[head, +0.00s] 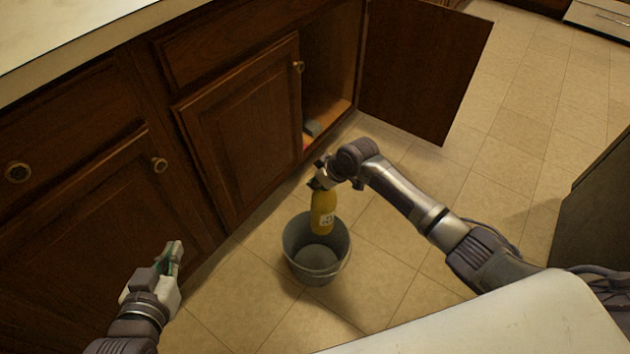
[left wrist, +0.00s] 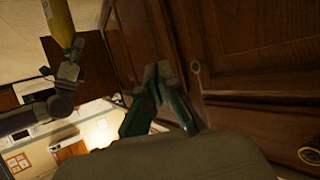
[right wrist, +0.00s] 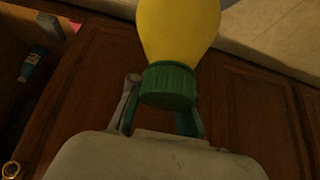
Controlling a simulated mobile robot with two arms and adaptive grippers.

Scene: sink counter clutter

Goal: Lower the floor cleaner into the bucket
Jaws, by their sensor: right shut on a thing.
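The floor cleaner is a yellow bottle (head: 322,213) with a green cap. My right gripper (head: 324,182) is shut on it at the cap end and holds it upright, its lower end over or inside the bucket's opening. In the right wrist view the yellow body (right wrist: 178,28) and green cap (right wrist: 168,86) show between the fingers. The grey bucket (head: 315,272) stands on the tiled floor; its inside bottom shows and looks empty. My left gripper (head: 174,258) is empty, near the cabinet front at the left. In the left wrist view its fingertips (left wrist: 158,72) are close together.
Dark wooden cabinets (head: 240,120) line the left. One cabinet door (head: 420,65) stands open, with a few items inside, including a small bottle (right wrist: 33,65). A counter (head: 60,35) is at the upper left. Tiled floor around the bucket is clear.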

